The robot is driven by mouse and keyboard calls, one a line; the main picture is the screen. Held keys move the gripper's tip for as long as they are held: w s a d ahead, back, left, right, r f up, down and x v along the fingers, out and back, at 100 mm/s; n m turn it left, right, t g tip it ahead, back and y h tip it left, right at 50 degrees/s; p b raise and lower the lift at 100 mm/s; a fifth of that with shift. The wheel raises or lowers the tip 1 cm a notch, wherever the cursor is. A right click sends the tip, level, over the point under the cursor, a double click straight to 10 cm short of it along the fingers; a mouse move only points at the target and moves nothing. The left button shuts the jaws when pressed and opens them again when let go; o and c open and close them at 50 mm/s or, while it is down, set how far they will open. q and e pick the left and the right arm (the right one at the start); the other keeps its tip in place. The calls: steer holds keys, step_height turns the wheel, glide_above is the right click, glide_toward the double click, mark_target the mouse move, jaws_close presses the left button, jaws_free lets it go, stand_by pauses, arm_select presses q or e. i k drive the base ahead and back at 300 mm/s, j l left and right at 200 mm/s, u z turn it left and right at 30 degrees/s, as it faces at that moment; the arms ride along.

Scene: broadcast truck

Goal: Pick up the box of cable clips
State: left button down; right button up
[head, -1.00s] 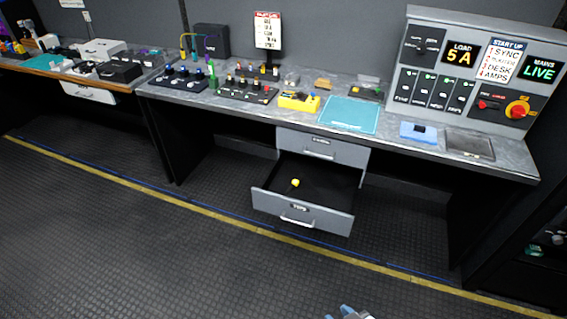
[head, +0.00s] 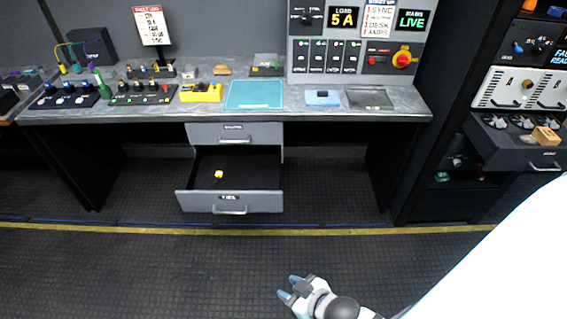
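I cannot tell for sure which thing is the box of cable clips. A yellow open-topped box (head: 201,93) with dark and yellow items stands on the grey desk (head: 300,112). A small tan box (head: 545,135) sits on the pulled-out rack drawer at the right, and a small brownish block (head: 222,71) lies at the back of the desk. My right gripper (head: 289,287) is low at the bottom middle, over the floor and well apart from the desk. Its two blue fingertips are spread and nothing shows between them. My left gripper is not in view.
The lower desk drawer (head: 190,203) hangs open with a small yellow-and-black item (head: 218,174) inside. A teal mat (head: 254,94) and a blue tray (head: 322,97) lie on the desk. The rack drawer (head: 510,150) juts out at the right. The floor before the desk is clear.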

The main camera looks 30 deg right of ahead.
mark_target(545, 136)
steer(key=z, duration=2.75)
steer(key=i+l+u, duration=0.2)
steer(key=i, duration=0.3)
steer(key=i+l+u, duration=0.2)
steer(key=i, duration=0.3)
